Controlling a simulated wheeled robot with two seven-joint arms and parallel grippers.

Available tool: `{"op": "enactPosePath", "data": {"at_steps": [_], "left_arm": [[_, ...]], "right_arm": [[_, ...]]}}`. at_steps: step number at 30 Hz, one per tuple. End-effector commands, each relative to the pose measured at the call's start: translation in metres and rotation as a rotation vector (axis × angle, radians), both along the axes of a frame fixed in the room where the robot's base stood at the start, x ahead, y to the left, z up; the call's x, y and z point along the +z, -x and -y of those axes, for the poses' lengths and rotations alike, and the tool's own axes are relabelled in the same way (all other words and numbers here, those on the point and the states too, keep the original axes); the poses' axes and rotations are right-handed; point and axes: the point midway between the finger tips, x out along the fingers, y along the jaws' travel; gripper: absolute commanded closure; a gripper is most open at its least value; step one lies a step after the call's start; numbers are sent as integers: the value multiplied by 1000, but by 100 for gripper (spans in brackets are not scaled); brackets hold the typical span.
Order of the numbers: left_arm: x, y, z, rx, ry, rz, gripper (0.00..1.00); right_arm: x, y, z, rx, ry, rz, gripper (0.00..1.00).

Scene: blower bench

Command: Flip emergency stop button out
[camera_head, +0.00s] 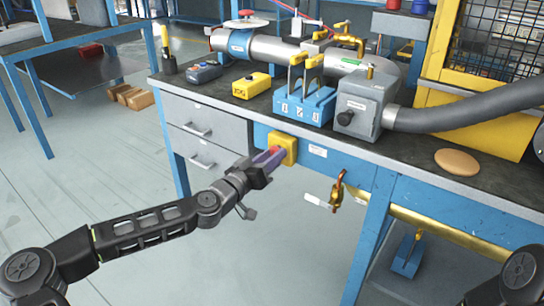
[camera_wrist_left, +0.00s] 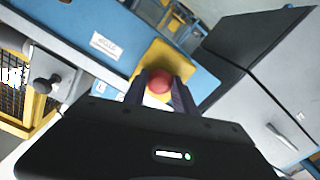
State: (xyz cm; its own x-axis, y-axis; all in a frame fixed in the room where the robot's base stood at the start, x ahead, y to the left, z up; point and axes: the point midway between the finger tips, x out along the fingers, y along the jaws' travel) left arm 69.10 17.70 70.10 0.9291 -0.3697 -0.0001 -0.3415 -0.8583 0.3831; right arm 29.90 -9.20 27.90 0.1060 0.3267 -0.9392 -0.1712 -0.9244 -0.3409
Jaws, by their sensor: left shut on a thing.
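The emergency stop button is a red knob (camera_wrist_left: 159,82) on a yellow box (camera_head: 290,143) fixed to the blue front rail of the bench. In the head view the knob is mostly hidden by my left gripper (camera_head: 270,158), which reaches in from the left. In the left wrist view the yellow box (camera_wrist_left: 176,62) lies straight ahead, and the two fingers of my left gripper (camera_wrist_left: 160,92) are on either side of the red knob, shut on it. My right gripper is out of view; only part of my right arm shows at the lower right.
A white label (camera_head: 317,151) and a brass valve (camera_head: 337,190) are on the rail right of the box. Grey drawers (camera_head: 205,130) are left of it. The bench top holds a blue lever block (camera_head: 304,105), a yellow box (camera_head: 251,86) and a grey hose (camera_head: 470,114).

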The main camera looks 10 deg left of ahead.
Motion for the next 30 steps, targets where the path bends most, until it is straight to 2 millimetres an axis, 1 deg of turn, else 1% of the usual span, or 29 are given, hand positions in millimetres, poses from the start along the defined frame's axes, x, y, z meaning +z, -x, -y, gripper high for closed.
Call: {"op": "enactPosePath", "data": {"at_steps": [7, 13, 20, 21, 28, 30], "left_arm": [[0, 0, -1, 2, 1, -1, 100], [-1, 15, -8, 3, -2, 0, 100], [-1, 16, -7, 3, 1, -2, 100], [-1, 16, -7, 3, 1, -2, 64], [0, 16, -7, 1, 1, -1, 46], [0, 16, -7, 1, 1, -1, 45]], "right_arm": [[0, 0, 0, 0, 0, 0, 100], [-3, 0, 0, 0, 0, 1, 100], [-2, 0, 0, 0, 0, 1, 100], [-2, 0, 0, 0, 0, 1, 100], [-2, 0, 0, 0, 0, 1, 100], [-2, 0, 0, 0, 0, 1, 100]]}}
